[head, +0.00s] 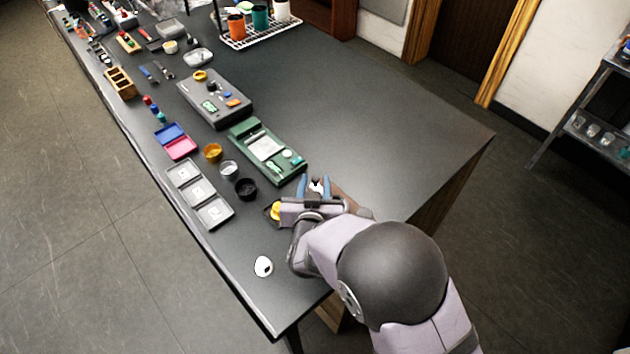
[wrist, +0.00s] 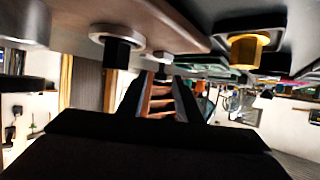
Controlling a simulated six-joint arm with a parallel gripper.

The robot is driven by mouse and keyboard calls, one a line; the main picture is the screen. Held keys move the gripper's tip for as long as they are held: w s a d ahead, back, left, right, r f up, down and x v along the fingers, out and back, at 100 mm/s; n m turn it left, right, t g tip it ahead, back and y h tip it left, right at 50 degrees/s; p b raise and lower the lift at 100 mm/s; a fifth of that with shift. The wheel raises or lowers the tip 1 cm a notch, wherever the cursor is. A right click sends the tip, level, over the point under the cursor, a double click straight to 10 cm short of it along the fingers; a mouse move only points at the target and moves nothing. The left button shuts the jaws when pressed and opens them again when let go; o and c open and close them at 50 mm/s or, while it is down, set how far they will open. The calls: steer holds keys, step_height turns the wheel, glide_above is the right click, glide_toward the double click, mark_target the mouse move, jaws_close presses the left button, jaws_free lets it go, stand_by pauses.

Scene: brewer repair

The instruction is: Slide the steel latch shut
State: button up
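My gripper (head: 315,187) is low over the near end of the bench, by a brown board (head: 347,198) partly hidden under my arm. In the wrist view my gripper (wrist: 160,100) has its two dark fingers apart, with a gap between them. The brown board (wrist: 75,20) fills the top of that view. A small silver piece with a dark end (wrist: 162,57) shows at the board, in line with the gap; it may be the steel latch, but I cannot tell. A black knob with a silver collar (wrist: 118,48) is beside it on the left.
A yellow part (head: 275,210) lies just left of my gripper; a gold cylinder (wrist: 245,48) shows in the wrist view. A green device (head: 267,150), a black cup (head: 246,188) and a grey tray (head: 200,193) are nearby. A white rounded object (head: 263,266) lies near the front edge. The bench's right side is clear.

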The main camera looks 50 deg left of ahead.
steer(key=shift+c, duration=0.6)
jaws_close()
steer(key=shift+d+f+b, duration=0.1)
steer(key=shift+d+b, duration=0.2)
steer(key=shift+d, duration=0.85)
steer(key=shift+c, duration=0.3)
jaws_free()
steer(key=shift+o, duration=0.9)
steer(key=shift+d, duration=0.15)
